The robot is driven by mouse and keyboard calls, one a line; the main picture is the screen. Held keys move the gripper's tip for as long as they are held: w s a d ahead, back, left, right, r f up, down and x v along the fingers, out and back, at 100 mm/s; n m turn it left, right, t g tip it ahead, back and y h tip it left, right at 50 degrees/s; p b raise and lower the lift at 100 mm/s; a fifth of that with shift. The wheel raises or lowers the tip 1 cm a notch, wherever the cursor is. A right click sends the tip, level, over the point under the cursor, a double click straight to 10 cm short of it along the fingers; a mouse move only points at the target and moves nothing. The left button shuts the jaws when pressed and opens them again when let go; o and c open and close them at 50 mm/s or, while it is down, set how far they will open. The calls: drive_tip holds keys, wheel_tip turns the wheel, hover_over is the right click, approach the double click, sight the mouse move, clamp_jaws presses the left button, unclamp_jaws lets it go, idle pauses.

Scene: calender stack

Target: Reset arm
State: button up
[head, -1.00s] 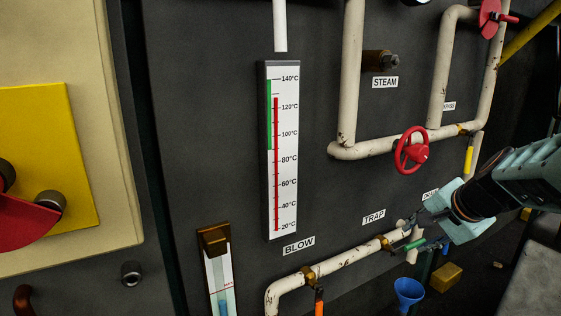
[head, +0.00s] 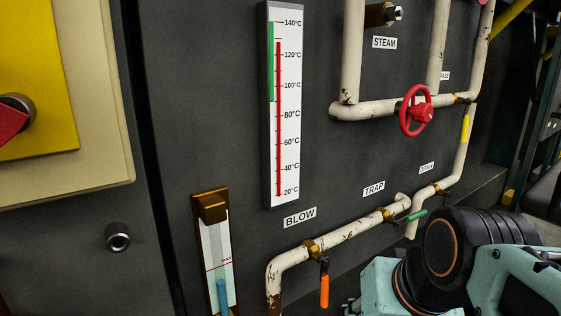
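My arm is folded at the lower right of the head view, with pale teal links and a black joint. The end of my arm shows at the bottom edge. Only a small dark part of my gripper (head: 350,306) shows there, and its fingertips are cut off or hidden, so I cannot tell if it is open or shut. It is apart from the green handle (head: 416,215) on the pipe by the TRAP and DRAIN labels.
A dark panel carries white pipes (head: 350,236), a red handwheel (head: 416,110), a thermometer (head: 286,110) and an orange handle (head: 324,290). A level gauge (head: 218,262) stands at the lower left of the pipe. A yellow plate (head: 40,120) is at the far left.

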wheel_tip(320, 180, up, 36)
drive_tip(key=s+n+h+p, duration=0.1)
drive_tip(key=s+p, duration=0.1)
drive_tip(key=p, duration=3.6)
